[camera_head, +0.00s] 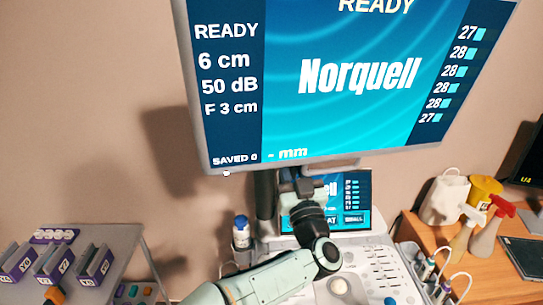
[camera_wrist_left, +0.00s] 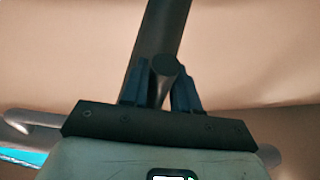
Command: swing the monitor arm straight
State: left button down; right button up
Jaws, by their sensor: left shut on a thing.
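The large monitor (camera_head: 285,130) fills the top of the head view, tilted in the picture and lit blue with "Norquell" on it. Below it, the dark monitor arm (camera_head: 265,200) rises behind the console. My left gripper (camera_head: 297,183) reaches up under the monitor's lower edge, and my own wrist partly hides what it holds. In the left wrist view, the fingers of my left gripper (camera_wrist_left: 162,85) stand on both sides of a dark round-ended grip (camera_wrist_left: 166,67), closed on it. A thick dark bar (camera_wrist_left: 165,25) runs up behind it. My right gripper is not in view.
A smaller touch screen (camera_head: 357,190) and the console panel (camera_head: 375,262) sit right below the monitor. A grey tray with labelled holders (camera_head: 110,240) is at left. A wooden desk (camera_head: 480,262) with spray bottles (camera_head: 488,235) is at right. Bare wall lies left of the monitor.

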pick_arm(q)
jog(key=shift+a+n+y, duration=0.15)
jog(key=shift+n+y, duration=0.15)
jog(key=shift+y, duration=0.1)
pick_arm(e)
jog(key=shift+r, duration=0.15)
pick_arm(q)
jog(key=c, duration=0.9)
grip_release()
jog(key=shift+s+f, duration=0.1)
jog(key=shift+s, duration=0.15)
jog(key=b+v, duration=0.4)
jog(key=v, duration=0.9)
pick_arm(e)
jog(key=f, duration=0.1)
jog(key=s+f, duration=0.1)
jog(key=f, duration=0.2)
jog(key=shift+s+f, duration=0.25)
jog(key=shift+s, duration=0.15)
